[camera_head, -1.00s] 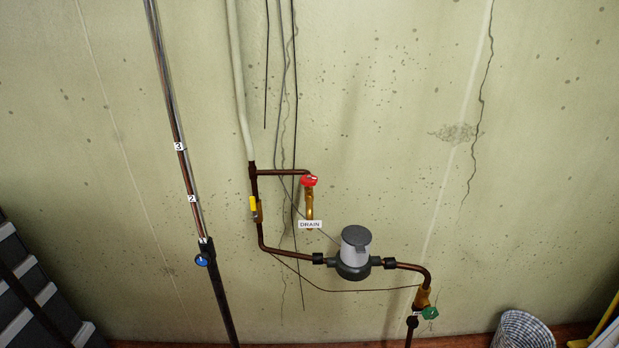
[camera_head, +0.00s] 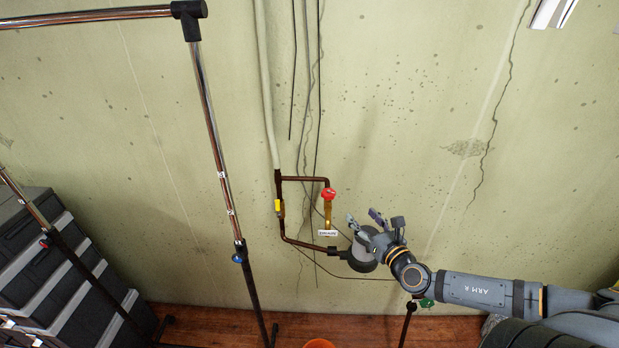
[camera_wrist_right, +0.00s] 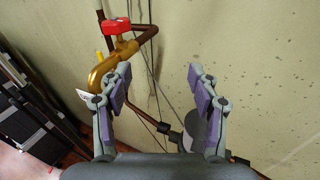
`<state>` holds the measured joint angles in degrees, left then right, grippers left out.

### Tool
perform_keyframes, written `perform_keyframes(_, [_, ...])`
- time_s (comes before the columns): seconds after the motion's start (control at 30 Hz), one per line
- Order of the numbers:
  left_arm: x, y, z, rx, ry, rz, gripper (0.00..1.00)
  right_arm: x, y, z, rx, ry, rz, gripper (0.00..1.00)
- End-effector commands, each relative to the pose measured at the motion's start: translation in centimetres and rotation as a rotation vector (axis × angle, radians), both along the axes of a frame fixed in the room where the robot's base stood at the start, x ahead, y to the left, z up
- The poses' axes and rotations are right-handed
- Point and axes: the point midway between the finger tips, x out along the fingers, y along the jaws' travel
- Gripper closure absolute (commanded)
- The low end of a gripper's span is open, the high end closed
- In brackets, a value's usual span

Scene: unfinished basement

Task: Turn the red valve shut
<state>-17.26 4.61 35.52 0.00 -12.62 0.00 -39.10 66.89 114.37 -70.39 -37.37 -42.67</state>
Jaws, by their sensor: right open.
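The red valve (camera_head: 328,193) is a small red handle on top of a brass drain tap (camera_head: 328,213) on the wall pipework, with a white label (camera_head: 327,233) below. My right gripper (camera_head: 364,218) is open and empty, to the right of the tap and slightly lower, in front of the grey meter. In the right wrist view the red handle (camera_wrist_right: 116,25) is at the upper left, ahead of and apart from the open fingers (camera_wrist_right: 158,78). The brass tap body (camera_wrist_right: 107,68) is partly hidden behind the left finger. My left gripper is not in view.
A yellow lever (camera_head: 278,206) is on the pipe left of the tap. The grey meter (camera_head: 356,256) and green valve (camera_head: 426,302) are partly behind my right arm. A metal rack (camera_head: 222,165) stands left, with dark crates (camera_head: 50,270) beyond. An orange object (camera_head: 319,343) is at the bottom edge.

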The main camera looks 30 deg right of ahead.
Motion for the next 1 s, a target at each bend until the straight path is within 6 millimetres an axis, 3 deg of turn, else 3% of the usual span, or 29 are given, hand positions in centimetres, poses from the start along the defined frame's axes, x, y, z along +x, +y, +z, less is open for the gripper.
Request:
perform_keyframes(0.03, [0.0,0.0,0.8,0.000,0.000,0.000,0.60,0.1,1.8,2.0,-0.042,-0.020,0.049,0.39])
perform_keyframes(0.07, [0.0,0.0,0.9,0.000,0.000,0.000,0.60,0.1,2.7,2.7,-0.064,-0.031,0.071,0.39])
perform_keyframes(0.2, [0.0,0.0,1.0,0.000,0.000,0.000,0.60,0.0,4.4,3.9,-0.106,-0.054,0.117,0.39])
perform_keyframes(0.37, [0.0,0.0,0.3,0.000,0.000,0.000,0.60,0.5,4.3,3.6,-0.105,-0.057,0.114,0.39])
perform_keyframes(0.67, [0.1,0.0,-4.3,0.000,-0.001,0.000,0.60,5.4,4.3,3.2,-0.096,-0.063,0.110,0.39])
perform_keyframes(0.87, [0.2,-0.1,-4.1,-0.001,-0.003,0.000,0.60,7.8,4.3,3.8,-0.090,-0.058,0.108,0.39])
perform_keyframes(1.0, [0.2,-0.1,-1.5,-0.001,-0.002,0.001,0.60,9.1,3.9,4.5,-0.092,-0.049,0.102,0.39])
